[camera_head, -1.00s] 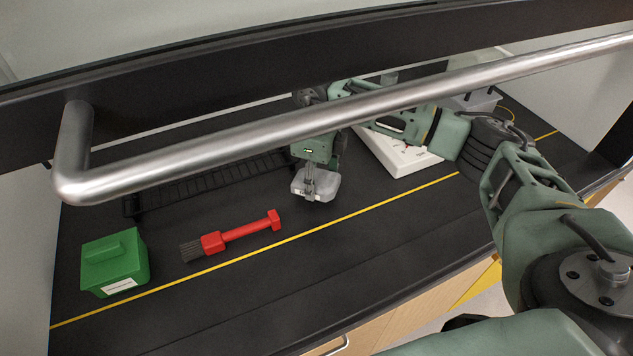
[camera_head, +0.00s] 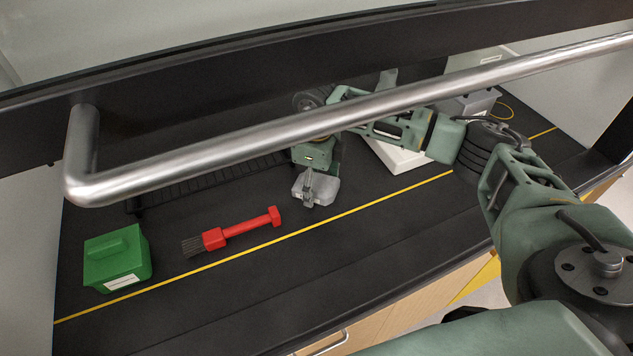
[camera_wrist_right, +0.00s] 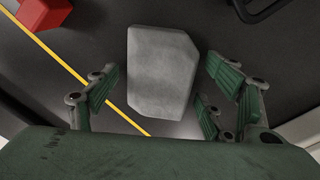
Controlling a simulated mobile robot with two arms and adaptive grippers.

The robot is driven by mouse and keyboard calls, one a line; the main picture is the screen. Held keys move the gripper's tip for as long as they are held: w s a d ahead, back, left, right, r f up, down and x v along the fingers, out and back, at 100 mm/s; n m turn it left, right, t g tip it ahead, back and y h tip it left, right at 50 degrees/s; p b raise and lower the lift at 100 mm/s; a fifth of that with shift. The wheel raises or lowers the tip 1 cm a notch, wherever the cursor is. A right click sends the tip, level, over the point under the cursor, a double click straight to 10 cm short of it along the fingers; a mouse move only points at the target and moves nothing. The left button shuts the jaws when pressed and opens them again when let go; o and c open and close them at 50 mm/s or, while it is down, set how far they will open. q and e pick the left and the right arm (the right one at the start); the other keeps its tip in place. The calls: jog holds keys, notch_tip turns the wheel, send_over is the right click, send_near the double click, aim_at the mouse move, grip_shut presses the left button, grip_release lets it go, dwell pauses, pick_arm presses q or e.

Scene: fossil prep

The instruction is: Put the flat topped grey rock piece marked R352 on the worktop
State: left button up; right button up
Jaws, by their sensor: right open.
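The flat-topped grey rock piece (camera_head: 325,190) lies on the black worktop (camera_head: 370,230), just behind the yellow line. No R352 mark is readable on it. In the right wrist view the grey rock piece (camera_wrist_right: 162,72) lies between and ahead of the green finger pads. My right gripper (camera_head: 310,182) is at the rock in the head view and partly covers it. In the right wrist view my right gripper (camera_wrist_right: 165,92) is open, with gaps between the pads and the rock on both sides. My left gripper is not in view.
A green box (camera_head: 117,262) and a red-handled brush (camera_head: 240,228) lie to the left. A black wire rack (camera_head: 190,184), a white device (camera_head: 395,158) and a grey container (camera_head: 475,103) stand behind. A metal bar (camera_head: 250,138) crosses above the worktop. The front strip is clear.

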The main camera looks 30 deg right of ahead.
aim_at(317, 182)
jog(key=shift+r, duration=0.2)
jog(key=shift+w+r, duration=0.1)
jog(key=shift+r, duration=0.25)
notch_tip(317, 182, up, 11)
jog(key=b, duration=0.3)
